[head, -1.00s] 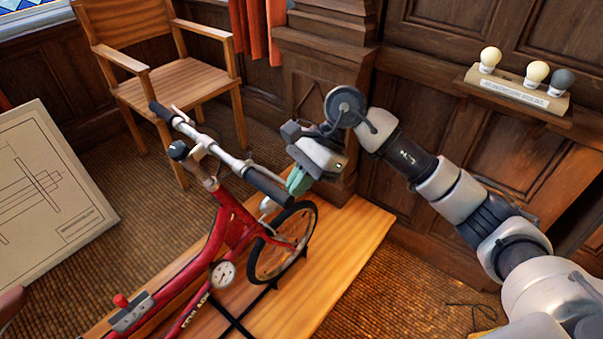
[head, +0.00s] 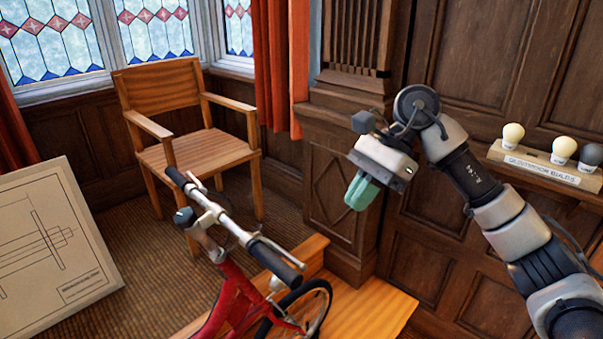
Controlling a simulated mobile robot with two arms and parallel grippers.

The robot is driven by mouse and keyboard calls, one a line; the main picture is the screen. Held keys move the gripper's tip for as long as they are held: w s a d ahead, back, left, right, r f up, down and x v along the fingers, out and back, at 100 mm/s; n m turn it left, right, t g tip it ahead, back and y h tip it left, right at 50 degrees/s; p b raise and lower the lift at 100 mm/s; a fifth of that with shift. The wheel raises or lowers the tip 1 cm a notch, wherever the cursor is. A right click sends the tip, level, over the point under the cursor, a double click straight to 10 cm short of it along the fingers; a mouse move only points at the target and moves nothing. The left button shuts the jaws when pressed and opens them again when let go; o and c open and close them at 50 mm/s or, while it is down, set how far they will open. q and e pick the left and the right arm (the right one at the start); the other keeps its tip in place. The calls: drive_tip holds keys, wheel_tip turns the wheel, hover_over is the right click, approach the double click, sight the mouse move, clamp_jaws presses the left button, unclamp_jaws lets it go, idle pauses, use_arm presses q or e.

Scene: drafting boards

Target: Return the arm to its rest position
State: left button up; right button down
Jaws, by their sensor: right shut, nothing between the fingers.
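My right arm (head: 495,205) comes in from the lower right of the head view. My right gripper (head: 361,194), with green fingers, is shut and empty. It hangs in front of the dark wood panelling, above and to the right of the red bicycle (head: 235,295), and looks clear of it. My left gripper is not in view.
The bicycle stands on a wooden platform (head: 375,305), its handlebar (head: 237,230) reaching up at centre left. A wooden chair (head: 195,145) stands behind it. A drafting board (head: 50,240) leans at left. A shelf (head: 545,165) with several bulbs is on the right wall.

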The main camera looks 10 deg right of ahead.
drive_tip(key=w+a+f+m+t+y, duration=0.35)
drive_tip(key=w+f+m+y, duration=0.2)
drive_tip(key=f+m, duration=0.45)
drive_tip(key=w+a+f+m+t+y, duration=0.2)
drive_tip(key=w+f+m+t+y, duration=0.25)
drive_tip(key=f+m+y, duration=0.35)
drive_tip(key=s+d+f+m+t+h, duration=0.25)
drive_tip(key=f+m+t+h, duration=0.3)
drive_tip(key=f+m, duration=0.55)
drive_tip(key=s+d+f+m+t+h, duration=0.2)
drive_tip(key=d+f+m+t+h, duration=0.3)
drive_tip(key=f+m, duration=0.7)
drive_tip(key=s+d+f+m+g+h, duration=0.1)
drive_tip(key=s+f+m+g+h, duration=0.3)
drive_tip(key=s+f, duration=0.75)
drive_tip(key=s+d+f+m+g+h, duration=0.2)
drive_tip(key=s+f+m+g+h, duration=0.25)
drive_tip(key=s+f, duration=0.7)
drive_tip(key=s+f+m+g, duration=0.3)
drive_tip(key=s+f, duration=0.2)
drive_tip(key=s, duration=0.7)
drive_tip(key=s+a+f+m+g+h, duration=0.1)
drive_tip(key=s+f+m+g, duration=0.2)
drive_tip(key=s, duration=1)
wheel_tip(320, 180, down, 2)
drive_tip(key=shift+s+a+f+g, duration=0.2)
drive_tip(key=shift+a+g, duration=0.05)
drive_tip(key=shift+g, duration=0.15)
drive_tip(key=shift+h, duration=0.25)
